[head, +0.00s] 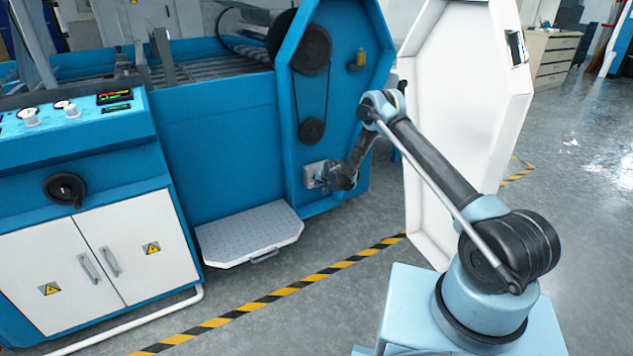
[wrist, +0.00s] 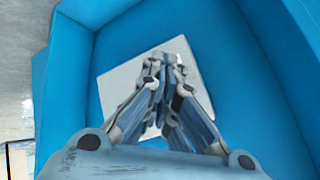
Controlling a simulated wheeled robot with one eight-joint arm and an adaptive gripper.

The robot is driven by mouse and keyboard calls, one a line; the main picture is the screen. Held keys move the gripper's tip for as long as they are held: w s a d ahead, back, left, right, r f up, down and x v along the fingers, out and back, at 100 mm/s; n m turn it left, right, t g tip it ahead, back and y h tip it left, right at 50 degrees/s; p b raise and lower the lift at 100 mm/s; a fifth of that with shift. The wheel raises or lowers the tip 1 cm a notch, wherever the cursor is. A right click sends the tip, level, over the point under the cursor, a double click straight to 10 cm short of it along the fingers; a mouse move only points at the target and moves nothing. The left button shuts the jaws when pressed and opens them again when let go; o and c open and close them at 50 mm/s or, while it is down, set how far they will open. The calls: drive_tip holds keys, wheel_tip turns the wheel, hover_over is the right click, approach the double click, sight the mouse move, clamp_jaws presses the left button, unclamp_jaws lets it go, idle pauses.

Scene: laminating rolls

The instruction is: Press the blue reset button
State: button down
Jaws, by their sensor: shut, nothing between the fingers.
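A small light grey panel (head: 311,175) sits low on the blue side housing of the machine, under the lower black pulley. In the wrist view it shows as a pale plate (wrist: 118,86) on the blue recessed surface. My gripper (head: 322,178) is shut and empty, its tips in front of this panel. In the wrist view my gripper (wrist: 160,60) points at the plate and covers its middle. I cannot tell whether the tips touch it. The blue reset button is not seen; it may be hidden behind my fingers.
A white hinged cover (head: 460,110) stands open to the right of the blue housing (head: 345,110). Black pulleys (head: 311,50) and a belt are exposed above the panel. A grey step (head: 250,235) lies left of it. A control console (head: 75,130) stands at the left.

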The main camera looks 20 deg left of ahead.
drive_tip(key=shift+s+d, duration=0.35)
drive_tip(key=shift+d, duration=0.05)
drive_tip(key=shift+s+d, duration=1.65)
drive_tip(key=shift+d, duration=0.25)
